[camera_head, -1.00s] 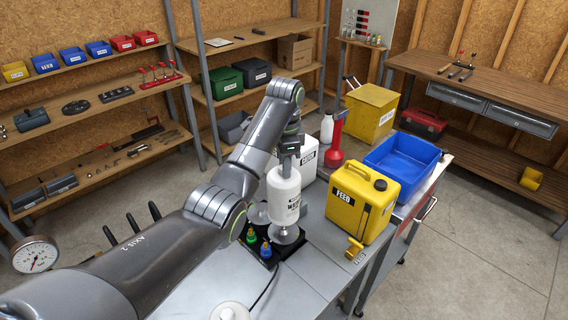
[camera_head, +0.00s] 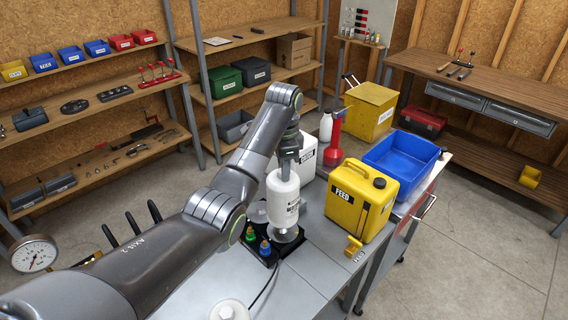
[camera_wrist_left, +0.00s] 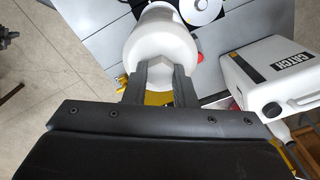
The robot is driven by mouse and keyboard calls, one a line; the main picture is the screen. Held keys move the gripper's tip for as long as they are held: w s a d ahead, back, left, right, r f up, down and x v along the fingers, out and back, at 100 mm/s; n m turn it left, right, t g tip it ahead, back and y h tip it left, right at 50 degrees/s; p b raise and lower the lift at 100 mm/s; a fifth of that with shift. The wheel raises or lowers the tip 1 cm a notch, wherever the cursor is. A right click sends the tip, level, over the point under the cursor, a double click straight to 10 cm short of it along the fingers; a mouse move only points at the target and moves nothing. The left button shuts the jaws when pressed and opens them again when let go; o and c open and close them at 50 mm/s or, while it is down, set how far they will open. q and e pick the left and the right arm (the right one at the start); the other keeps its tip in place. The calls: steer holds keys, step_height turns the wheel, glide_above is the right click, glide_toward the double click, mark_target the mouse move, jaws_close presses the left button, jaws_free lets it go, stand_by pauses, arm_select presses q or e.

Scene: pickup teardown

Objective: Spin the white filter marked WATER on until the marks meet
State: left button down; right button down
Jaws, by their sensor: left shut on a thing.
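The white filter (camera_head: 283,203) is upright, with a dark label band whose small print is hard to read. It sits at or just above a round grey metal seat (camera_head: 287,236) on the black block; I cannot tell whether they touch, and no meeting marks can be made out. My left gripper (camera_head: 288,165) comes down from above and is shut on the filter's narrow top. In the left wrist view, the two fingers (camera_wrist_left: 160,84) grip the white filter (camera_wrist_left: 160,42). My right gripper is not in view.
Blue and green capped fittings (camera_head: 265,248) stand close left of the seat. A yellow FEED can (camera_head: 360,200) is to the right, and a white CATCH jug (camera_wrist_left: 280,75) is close by.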

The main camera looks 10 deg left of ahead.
mark_target(284, 187)
arm_select(q)
steer(key=shift+f+b, duration=0.45)
steer(key=shift+f, duration=2.5)
steer(key=c, duration=1.5)
jaws_free()
steer(key=shift+s+f, duration=0.2)
steer(key=shift+f, duration=0.15)
